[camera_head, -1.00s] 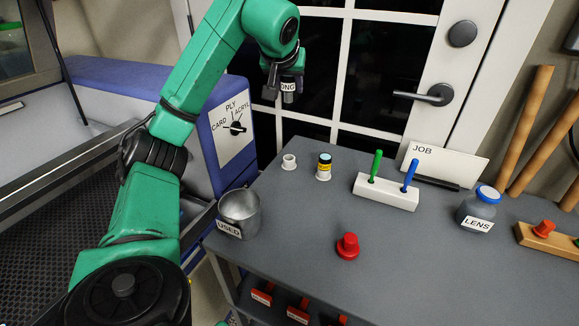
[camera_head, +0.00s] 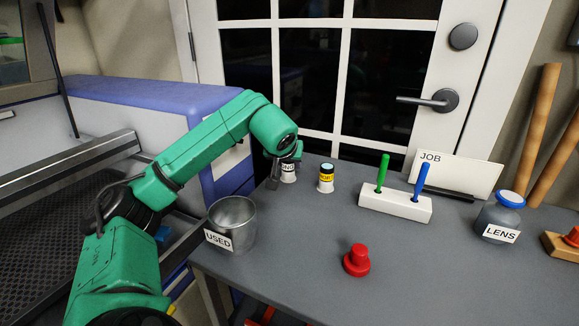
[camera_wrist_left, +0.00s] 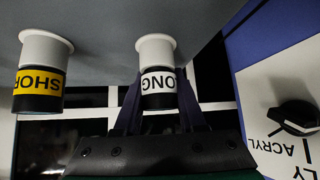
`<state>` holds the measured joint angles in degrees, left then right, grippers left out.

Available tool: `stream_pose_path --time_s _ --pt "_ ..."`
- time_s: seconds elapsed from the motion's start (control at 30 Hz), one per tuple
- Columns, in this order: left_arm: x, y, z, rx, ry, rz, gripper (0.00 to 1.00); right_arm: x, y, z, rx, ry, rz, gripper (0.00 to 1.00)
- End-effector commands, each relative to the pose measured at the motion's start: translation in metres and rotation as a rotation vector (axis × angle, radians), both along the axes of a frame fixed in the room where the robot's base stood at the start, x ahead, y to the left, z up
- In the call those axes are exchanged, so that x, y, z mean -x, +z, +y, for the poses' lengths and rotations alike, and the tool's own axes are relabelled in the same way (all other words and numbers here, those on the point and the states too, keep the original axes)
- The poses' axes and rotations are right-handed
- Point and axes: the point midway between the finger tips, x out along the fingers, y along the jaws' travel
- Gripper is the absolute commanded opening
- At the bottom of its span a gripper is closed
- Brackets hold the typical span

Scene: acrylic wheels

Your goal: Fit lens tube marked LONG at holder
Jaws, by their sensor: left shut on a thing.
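The lens tube marked LONG (camera_wrist_left: 158,82), black with a white label of which "ONG" shows, is between the fingers of my left gripper (camera_wrist_left: 160,112). In the wrist view its end meets the white round holder (camera_wrist_left: 155,46), in line with it; I cannot tell how deep it sits. In the head view my left gripper (camera_head: 285,160) is low over the table at this holder (camera_head: 289,178), partly hiding the tube. The tube with the yellow SHORT label (camera_head: 326,174) stands upright in its own white holder just to the right. My right gripper is out of view.
A metal USED cup (camera_head: 232,222) stands at the table's left edge. A white rack (camera_head: 395,205) with a green and a blue tool, a red knob-shaped piece (camera_head: 357,260), a LENS jar (camera_head: 499,216) and a JOB card (camera_head: 456,172) are to the right. The table's front middle is clear.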

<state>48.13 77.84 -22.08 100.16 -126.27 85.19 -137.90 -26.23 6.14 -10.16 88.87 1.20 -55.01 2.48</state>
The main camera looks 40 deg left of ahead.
Motion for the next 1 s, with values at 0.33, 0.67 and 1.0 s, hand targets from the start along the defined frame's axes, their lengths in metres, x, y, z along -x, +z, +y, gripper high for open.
stream_pose_path --time_s 0.33,0.67,1.0 --pt "0.000 -0.002 0.000 0.000 -0.001 -0.001 0.70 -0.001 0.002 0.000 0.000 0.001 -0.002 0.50" --pt "0.000 0.001 0.000 0.001 0.000 -0.002 0.70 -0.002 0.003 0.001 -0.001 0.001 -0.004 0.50" --pt "0.044 0.059 -0.028 -0.004 -0.001 -0.005 0.70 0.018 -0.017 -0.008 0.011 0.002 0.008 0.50"
